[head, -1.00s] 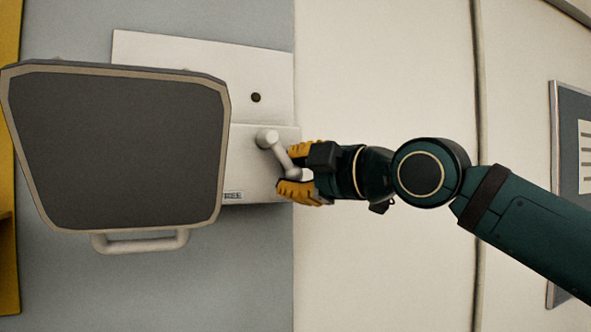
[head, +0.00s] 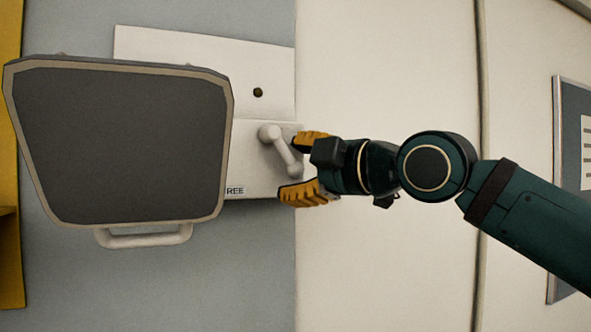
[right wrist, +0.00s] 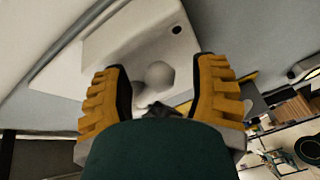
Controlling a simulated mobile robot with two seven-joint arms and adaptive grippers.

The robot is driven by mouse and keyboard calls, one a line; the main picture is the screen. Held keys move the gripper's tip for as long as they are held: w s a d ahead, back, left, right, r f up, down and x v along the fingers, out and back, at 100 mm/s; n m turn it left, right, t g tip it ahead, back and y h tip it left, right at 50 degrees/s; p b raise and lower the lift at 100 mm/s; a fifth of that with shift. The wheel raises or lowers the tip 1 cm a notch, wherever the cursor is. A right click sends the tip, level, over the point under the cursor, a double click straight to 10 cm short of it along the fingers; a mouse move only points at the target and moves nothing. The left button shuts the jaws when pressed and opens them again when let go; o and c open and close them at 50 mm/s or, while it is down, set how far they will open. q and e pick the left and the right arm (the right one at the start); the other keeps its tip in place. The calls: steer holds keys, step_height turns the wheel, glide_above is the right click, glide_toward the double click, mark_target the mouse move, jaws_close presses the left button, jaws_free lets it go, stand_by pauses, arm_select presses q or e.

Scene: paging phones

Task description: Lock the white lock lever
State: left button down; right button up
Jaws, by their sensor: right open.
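The white lock lever (head: 281,149) is on a white lock box (head: 250,165), with its round pivot at the upper left and its arm slanting down to the right. Part of a label reading "REE" shows below it. My right gripper (head: 307,165) is open, with one yellow finger above and one below the lever's free end. In the right wrist view the gripper (right wrist: 160,95) has its fingers apart, and the round white end of the lever (right wrist: 159,75) shows between them. Contact cannot be told. My left gripper is not in view.
A large dark panel with a pale frame (head: 122,148) and a handle (head: 143,236) stands in front, left of the lock, covering part of it. A yellow edge (head: 10,150) is at far left. A notice board (head: 571,150) hangs at right.

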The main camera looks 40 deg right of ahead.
steer(key=s+d, duration=0.2)
steer(key=s, duration=0.9)
steer(key=shift+s+r, duration=0.2)
steer(key=shift+r, duration=0.05)
